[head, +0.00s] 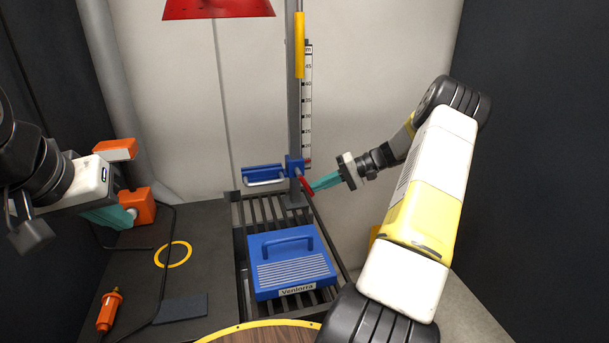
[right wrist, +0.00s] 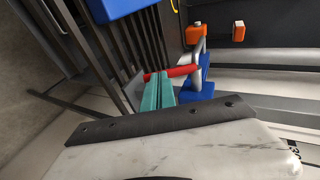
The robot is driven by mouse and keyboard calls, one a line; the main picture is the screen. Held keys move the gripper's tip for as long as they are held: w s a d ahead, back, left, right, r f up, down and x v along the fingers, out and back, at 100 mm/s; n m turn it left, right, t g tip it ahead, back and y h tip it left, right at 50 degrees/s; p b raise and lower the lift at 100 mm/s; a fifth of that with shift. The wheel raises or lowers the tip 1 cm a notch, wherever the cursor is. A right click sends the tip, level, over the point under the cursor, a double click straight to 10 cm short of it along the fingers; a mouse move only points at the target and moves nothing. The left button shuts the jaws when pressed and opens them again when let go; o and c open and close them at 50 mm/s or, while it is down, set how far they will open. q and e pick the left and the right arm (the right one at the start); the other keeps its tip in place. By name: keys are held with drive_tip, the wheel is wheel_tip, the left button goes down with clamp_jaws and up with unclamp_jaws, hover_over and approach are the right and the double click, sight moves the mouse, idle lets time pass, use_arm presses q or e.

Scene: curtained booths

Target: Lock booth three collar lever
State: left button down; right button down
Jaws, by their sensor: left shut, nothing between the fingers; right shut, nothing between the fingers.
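The blue collar (head: 294,168) sits low on a grey upright post beside a measuring scale. A red lever (head: 307,185) slants down and to the right from the collar. My right gripper (head: 313,185) is shut and empty, its teal fingertips at the lever. In the right wrist view the shut teal fingers (right wrist: 158,90) lie against or very near the red lever (right wrist: 178,71), with the blue collar (right wrist: 200,85) to their right. I cannot tell whether they touch. My left gripper (head: 128,219) is shut, by an orange block (head: 141,205) at the left.
A blue case (head: 292,271) labelled Venlorra sits on a slatted rack below the collar. A blue bracket with a handle (head: 264,176) juts left from the collar. A red shade (head: 218,8) hangs above. A yellow ring (head: 173,243) and orange tool (head: 108,309) lie on the dark table.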

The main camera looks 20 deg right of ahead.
sight(312, 193)
drive_tip(key=shift+a+f+y, duration=0.5)
drive_tip(key=shift+f+y, duration=0.25)
drive_tip(key=shift+y, duration=0.45)
drive_tip(key=shift+a+f+m+t+y, duration=0.35)
drive_tip(key=shift+a+m+t+y, duration=0.1)
drive_tip(key=shift+y, duration=0.45)
drive_tip(key=shift+a, duration=0.2)
drive_tip(key=shift+a+f, duration=0.15)
drive_tip(key=shift+f, duration=0.05)
